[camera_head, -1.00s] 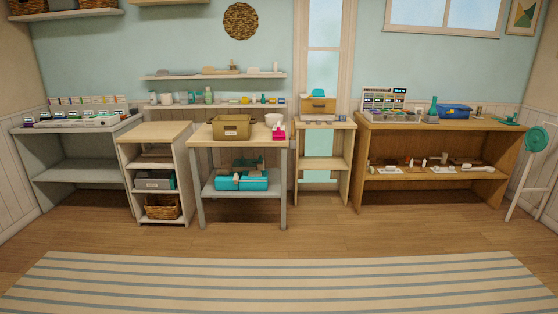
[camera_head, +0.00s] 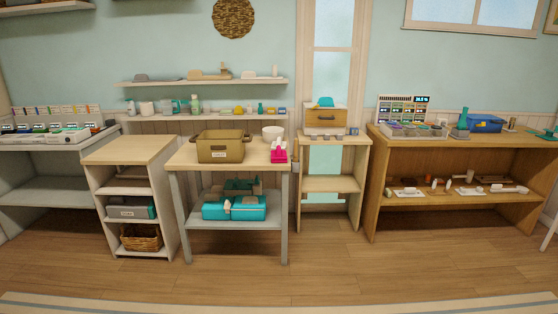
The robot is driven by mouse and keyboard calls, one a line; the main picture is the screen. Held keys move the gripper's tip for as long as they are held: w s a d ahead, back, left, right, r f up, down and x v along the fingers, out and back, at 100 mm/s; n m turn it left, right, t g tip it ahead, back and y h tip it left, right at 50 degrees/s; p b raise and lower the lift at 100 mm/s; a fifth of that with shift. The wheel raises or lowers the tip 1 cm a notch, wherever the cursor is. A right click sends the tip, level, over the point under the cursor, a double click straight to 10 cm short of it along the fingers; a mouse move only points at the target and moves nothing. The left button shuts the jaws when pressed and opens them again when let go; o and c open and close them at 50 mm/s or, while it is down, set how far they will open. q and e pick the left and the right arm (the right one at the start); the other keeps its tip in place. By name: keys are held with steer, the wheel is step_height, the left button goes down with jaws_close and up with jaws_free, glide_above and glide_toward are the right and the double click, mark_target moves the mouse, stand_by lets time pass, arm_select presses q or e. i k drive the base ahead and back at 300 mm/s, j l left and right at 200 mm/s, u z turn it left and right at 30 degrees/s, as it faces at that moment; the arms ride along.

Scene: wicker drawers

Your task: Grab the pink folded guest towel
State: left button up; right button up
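A small bright pink item (camera_head: 279,155) sits at the right front corner of the small table (camera_head: 190,158) in the middle. It has paler pink or white parts on top. It is too small to tell for sure that it is a folded towel. Neither of my grippers is in view.
A brown bin (camera_head: 220,147) with a label and a white bowl (camera_head: 273,133) share the tabletop. A white shelf unit (camera_head: 128,151) stands left, a narrow stand (camera_head: 330,184) right. Open wood floor (camera_head: 330,270) lies in front.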

mark_target(278, 156)
steer(key=i, duration=1.3)
steer(key=i+l+u, duration=0.1)
steer(key=i+u, duration=0.25)
steer(key=i, duration=0.2)
steer(key=i+l+u, duration=0.3)
steer(key=i, duration=0.25)
